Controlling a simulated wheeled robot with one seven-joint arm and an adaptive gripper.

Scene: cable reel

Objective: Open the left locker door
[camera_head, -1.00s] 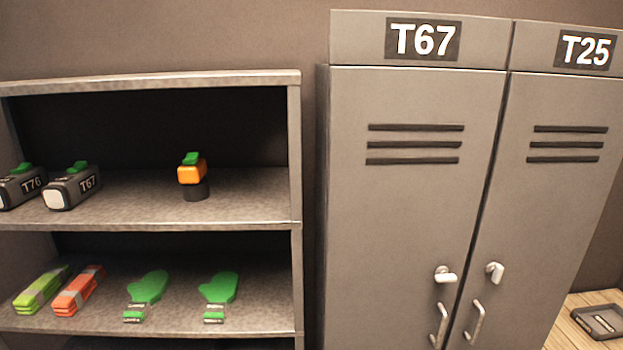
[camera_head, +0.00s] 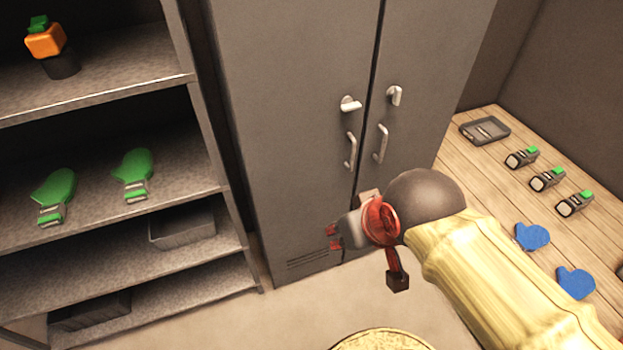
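The left locker door (camera_head: 285,120) is a flat grey panel, shut flush beside the right door (camera_head: 425,60). It has a pale turn latch (camera_head: 350,104) and, below it, a pale vertical bar handle (camera_head: 351,151), both near its right edge. The right door has a matching latch (camera_head: 395,96) and handle (camera_head: 381,144). My gripper (camera_head: 345,238), red and grey, is in front of the lower locker, below the handles and apart from them. Its fingers are small and partly hidden, so their opening is unclear. I see nothing held in it.
An open shelf unit (camera_head: 192,120) stands on the left, with green mitts (camera_head: 133,175) and a grey bin (camera_head: 182,228). A wooden table (camera_head: 480,180) on the right holds a tray (camera_head: 485,130), several small devices and blue mitts (camera_head: 532,236). Bare floor shows before the locker.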

